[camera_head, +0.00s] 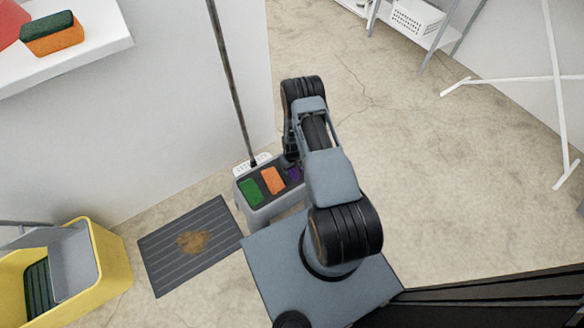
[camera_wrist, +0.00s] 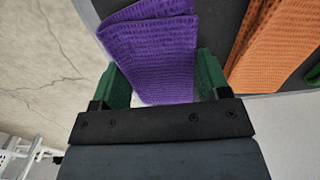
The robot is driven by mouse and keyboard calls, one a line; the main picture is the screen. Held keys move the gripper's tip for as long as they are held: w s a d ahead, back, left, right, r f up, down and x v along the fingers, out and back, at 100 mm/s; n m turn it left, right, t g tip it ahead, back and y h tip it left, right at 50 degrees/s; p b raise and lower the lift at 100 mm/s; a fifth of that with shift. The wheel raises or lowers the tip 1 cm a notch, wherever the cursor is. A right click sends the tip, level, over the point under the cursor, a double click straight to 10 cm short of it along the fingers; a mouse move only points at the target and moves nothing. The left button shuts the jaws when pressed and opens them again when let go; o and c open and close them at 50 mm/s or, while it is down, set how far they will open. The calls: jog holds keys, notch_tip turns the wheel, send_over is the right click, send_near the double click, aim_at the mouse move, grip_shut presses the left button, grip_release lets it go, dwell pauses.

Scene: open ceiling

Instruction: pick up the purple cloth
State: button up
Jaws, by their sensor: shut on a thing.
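The purple cloth (camera_wrist: 150,52) is between the two green fingers of my gripper (camera_wrist: 160,82) in the wrist view. The fingers press on its left and right sides. The cloth still lies over the dark top of a grey stand, or very close to it; I cannot tell whether it touches. In the head view only a small part of the purple cloth (camera_head: 294,174) shows, beside my arm. My gripper is mostly hidden there behind my arm.
An orange cloth (camera_head: 272,180) and a green cloth (camera_head: 251,192) lie beside it on the grey stand (camera_head: 262,213). A pole (camera_head: 232,80) rises behind. A ribbed mat (camera_head: 190,243) and yellow bin (camera_head: 110,262) are left.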

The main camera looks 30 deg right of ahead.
jog(key=shift+r, duration=0.1)
jog(key=shift+r+p, duration=0.3)
jog(key=shift+r, duration=0.3)
notch_tip(320, 180, up, 2)
jog(key=shift+s+r+p, duration=0.1)
jog(key=shift+r+p, duration=0.15)
jog(key=shift+p, duration=0.25)
jog(key=s+r, duration=0.1)
jog(key=s+d+r+p, duration=0.1)
jog(key=r, duration=0.1)
jog(key=s+r+p, duration=0.1)
jog(key=s+r, duration=0.1)
jog(key=shift+d, duration=0.35)
jog(key=s+d+r+p, duration=0.2)
jog(key=s+d+r, duration=0.1)
jog(key=s, duration=0.5)
jog(key=shift+s+d+r, duration=0.25)
jog(key=shift+s+r, duration=0.15)
jog(key=shift+r, duration=0.15)
